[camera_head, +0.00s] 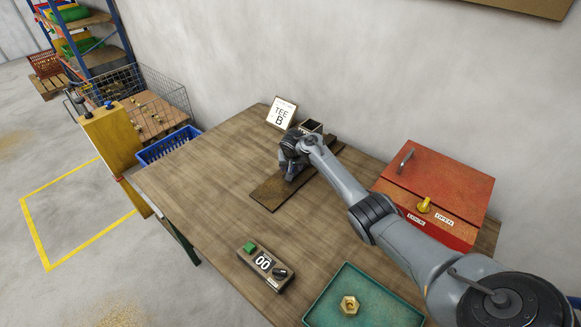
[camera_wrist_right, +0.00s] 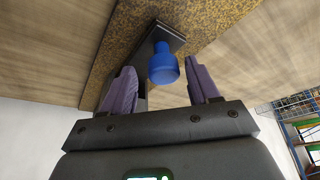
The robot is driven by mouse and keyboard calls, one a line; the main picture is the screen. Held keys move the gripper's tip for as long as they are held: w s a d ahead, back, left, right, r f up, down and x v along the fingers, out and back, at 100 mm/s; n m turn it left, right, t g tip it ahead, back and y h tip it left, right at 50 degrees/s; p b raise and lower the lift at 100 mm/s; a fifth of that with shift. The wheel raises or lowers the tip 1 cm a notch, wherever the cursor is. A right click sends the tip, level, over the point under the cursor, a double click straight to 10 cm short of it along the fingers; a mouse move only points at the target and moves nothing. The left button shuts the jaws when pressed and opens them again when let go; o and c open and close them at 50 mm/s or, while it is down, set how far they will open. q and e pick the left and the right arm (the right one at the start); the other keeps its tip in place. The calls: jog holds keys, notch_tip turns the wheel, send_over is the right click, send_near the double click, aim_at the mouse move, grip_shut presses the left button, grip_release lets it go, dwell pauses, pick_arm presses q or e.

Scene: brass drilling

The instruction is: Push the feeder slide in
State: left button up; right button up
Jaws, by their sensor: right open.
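The feeder stands on a brown, rusty base plate (camera_head: 270,192) on the wooden table, with a dark, open-topped box (camera_head: 311,125) at its far end. In the right wrist view a blue knob (camera_wrist_right: 163,66) sits on the end of a dark metal slide (camera_wrist_right: 160,38) over the speckled base plate. My right gripper (camera_head: 291,160) is over the base plate, in front of the box, and hides most of the slide in the head view. In the right wrist view its two purple fingers (camera_wrist_right: 162,84) are open, one on each side of the knob, with gaps visible. My left gripper is not in view.
A sign reading TEE B (camera_head: 281,113) stands behind the feeder. A red box (camera_head: 435,186) with a yellow LOCK/OPEN knob is at the right. A counter box (camera_head: 265,267) reads 00. A green tray (camera_head: 360,303) holds a brass nut (camera_head: 349,305). A blue basket (camera_head: 168,145) is beyond the table's left edge.

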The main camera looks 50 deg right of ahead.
jog(key=shift+a+r, duration=0.2)
jog(key=shift+r, duration=0.25)
jog(key=p+v, duration=0.3)
jog(key=v, duration=0.7)
jog(key=shift+s, duration=0.15)
jog(key=shift+d+f, duration=0.1)
